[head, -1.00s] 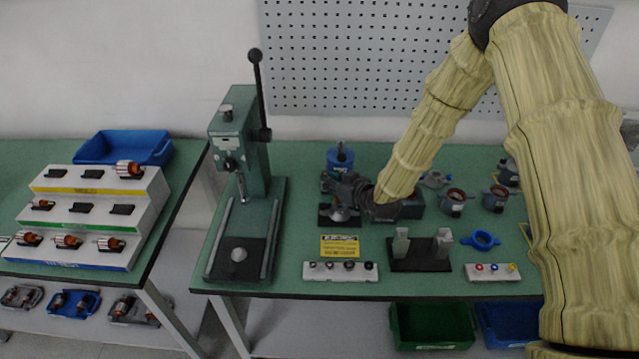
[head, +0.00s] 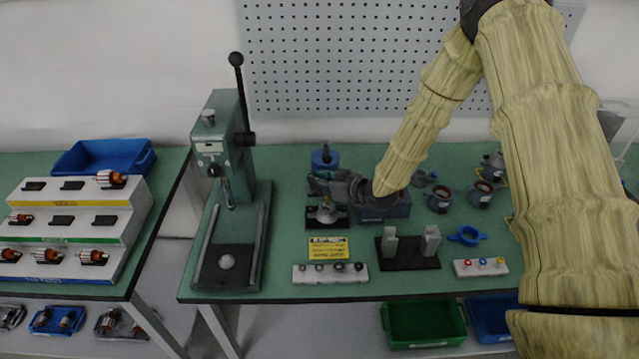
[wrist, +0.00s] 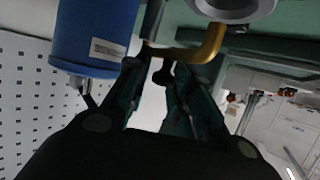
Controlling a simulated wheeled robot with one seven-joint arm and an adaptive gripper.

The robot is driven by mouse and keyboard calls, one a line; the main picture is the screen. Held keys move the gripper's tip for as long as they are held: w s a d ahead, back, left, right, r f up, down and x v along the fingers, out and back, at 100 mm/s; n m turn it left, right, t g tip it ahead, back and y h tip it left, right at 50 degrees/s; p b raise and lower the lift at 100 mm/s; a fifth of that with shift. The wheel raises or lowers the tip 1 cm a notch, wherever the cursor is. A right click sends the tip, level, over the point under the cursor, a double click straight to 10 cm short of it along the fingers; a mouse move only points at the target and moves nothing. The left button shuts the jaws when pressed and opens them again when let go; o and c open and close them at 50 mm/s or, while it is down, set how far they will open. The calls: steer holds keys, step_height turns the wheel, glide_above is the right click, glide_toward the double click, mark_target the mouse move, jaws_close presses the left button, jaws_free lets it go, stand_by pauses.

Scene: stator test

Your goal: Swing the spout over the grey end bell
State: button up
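The grey end bell (head: 325,215) sits on a dark stand near the press; in the wrist view its pale round rim (wrist: 236,10) shows at the top. The brass spout (wrist: 211,45) bends with one end at this rim; in the head view a brass spot (head: 326,202) shows above the bell. The blue can (wrist: 95,35) stands beside the spout. My gripper (wrist: 160,68) is at the spout's arm, its two fingers on either side of a small dark knob. I cannot tell whether they press on it.
A green arbor press (head: 228,180) stands left of the stand. A yellow label (head: 328,247), a white strip of small parts (head: 330,272) and a black fixture with two grey blocks (head: 407,262) lie in front. Red-topped housings (head: 440,200) stand at right.

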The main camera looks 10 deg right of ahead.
steer(key=shift+o, duration=1)
steer(key=shift+f, duration=0.1)
steer(key=shift+s+d, duration=0.1)
steer(key=shift+d, duration=0.05)
steer(key=v, duration=1.2)
